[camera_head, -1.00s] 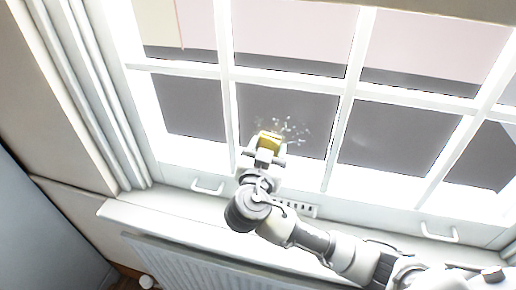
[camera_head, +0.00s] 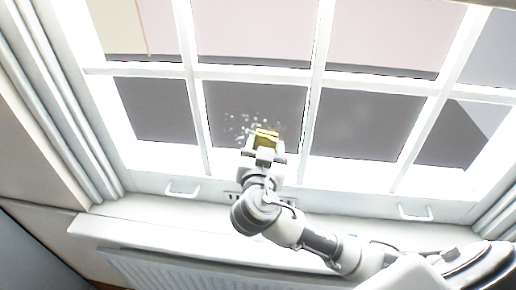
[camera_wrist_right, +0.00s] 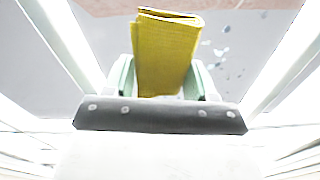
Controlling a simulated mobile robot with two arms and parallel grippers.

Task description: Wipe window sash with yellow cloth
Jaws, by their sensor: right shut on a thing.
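The yellow cloth (camera_head: 265,138) is folded and held up at a lower pane of the window sash (camera_head: 196,110). My right gripper (camera_head: 264,153) is shut on the cloth. In the right wrist view the cloth (camera_wrist_right: 166,52) stands out between the two pale green fingers of the gripper (camera_wrist_right: 164,80). Whitish specks (camera_head: 240,124) mark the pane just left of the cloth; in the right wrist view specks (camera_wrist_right: 222,60) lie to its right. I cannot tell whether the cloth touches the glass. My left gripper is out of view.
White glazing bars (camera_head: 313,80) divide the panes. Two white handles, one at left (camera_head: 183,190) and one at right (camera_head: 415,213), stick out from the lower rail. A sill (camera_head: 110,228) and a radiator (camera_head: 170,272) lie below. Curtains (camera_head: 62,110) hang at the left.

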